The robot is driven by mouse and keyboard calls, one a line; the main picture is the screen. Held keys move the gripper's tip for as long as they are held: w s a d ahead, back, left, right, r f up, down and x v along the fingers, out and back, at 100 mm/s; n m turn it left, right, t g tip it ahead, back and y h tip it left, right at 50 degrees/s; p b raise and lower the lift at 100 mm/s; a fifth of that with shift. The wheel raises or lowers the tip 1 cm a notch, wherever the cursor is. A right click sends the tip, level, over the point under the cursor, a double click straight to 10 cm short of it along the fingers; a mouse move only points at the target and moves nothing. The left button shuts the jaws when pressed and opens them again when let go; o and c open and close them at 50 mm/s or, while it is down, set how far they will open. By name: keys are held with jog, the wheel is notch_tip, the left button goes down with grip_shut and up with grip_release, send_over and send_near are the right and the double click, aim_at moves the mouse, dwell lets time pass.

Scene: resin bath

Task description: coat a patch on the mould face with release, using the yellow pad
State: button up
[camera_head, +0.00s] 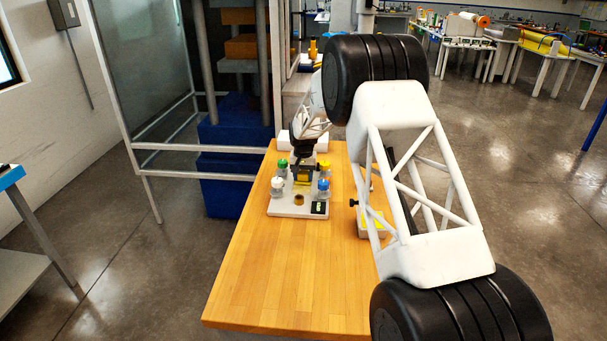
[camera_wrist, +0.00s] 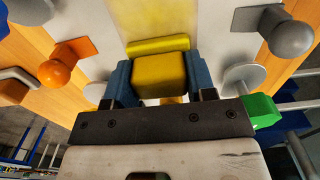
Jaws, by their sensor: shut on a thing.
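My gripper (camera_wrist: 160,82) is shut on the yellow pad (camera_wrist: 158,72), which sits between its two blue fingers. In the head view my gripper (camera_head: 304,168) is over the white board on the table, with the yellow pad (camera_head: 303,181) low among the capped jars. Whether the pad touches the board cannot be told. A yellow strip (camera_wrist: 158,45) shows just beyond the pad in the wrist view. A pale block with yellow on it (camera_head: 372,228) stands to the right, partly hidden by my arm. I cannot tell which surface is the mould face.
The front of the wooden table (camera_head: 275,275) is clear. A metal frame (camera_head: 190,147) stands at the left.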

aim_at(301, 188)
jog(key=shift+s, duration=3.85)
jog(key=shift+a, duration=0.25)
jog(key=shift+w+f, duration=0.1)
jog(key=shift+w, duration=0.15)
jog(key=shift+w+r, duration=0.2)
jog(key=shift+w, duration=0.8)
jog(key=shift+w+f, duration=0.15)
jog(key=shift+w, duration=3.65)
jog(key=shift+s, duration=5)
notch_tip(301, 188, up, 9)
jog(key=shift+f, duration=0.15)
